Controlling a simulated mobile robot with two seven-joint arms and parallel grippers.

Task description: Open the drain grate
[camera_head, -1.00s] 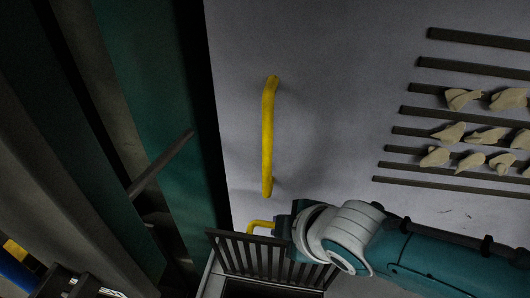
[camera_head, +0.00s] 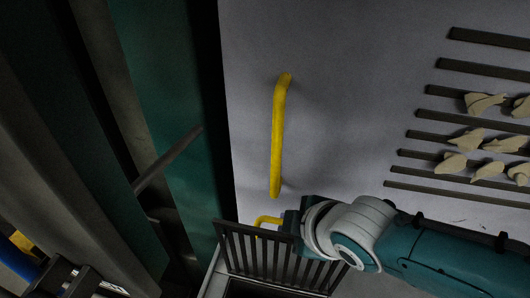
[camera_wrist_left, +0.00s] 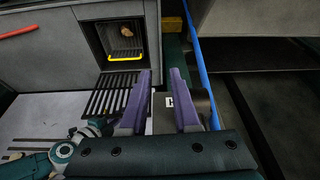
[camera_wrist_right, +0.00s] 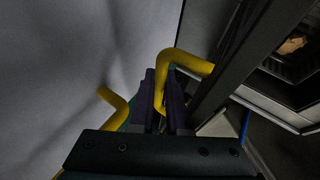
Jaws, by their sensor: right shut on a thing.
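The drain grate (camera_head: 272,258), a rack of dark parallel bars, stands tilted up beside a dark opening (camera_head: 245,289) at the bottom of the head view. It also shows in the left wrist view (camera_wrist_left: 114,94). A small bent yellow handle (camera_head: 266,220) rises at its upper edge. My right gripper (camera_head: 286,222) is at this handle. In the right wrist view, my right gripper (camera_wrist_right: 160,80) has its purple fingers shut around the yellow handle (camera_wrist_right: 190,62). My left gripper (camera_wrist_left: 161,72) is open and empty, its purple fingers apart.
A long yellow bar handle (camera_head: 278,140) is fixed to the grey surface (camera_head: 340,100). Dark slots (camera_head: 450,114) with pale lumps (camera_head: 484,103) lie right. A lit recess (camera_wrist_left: 124,40) with a yellow edge bar holds a tan lump. A blue pipe (camera_wrist_left: 197,50) runs beside my left gripper.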

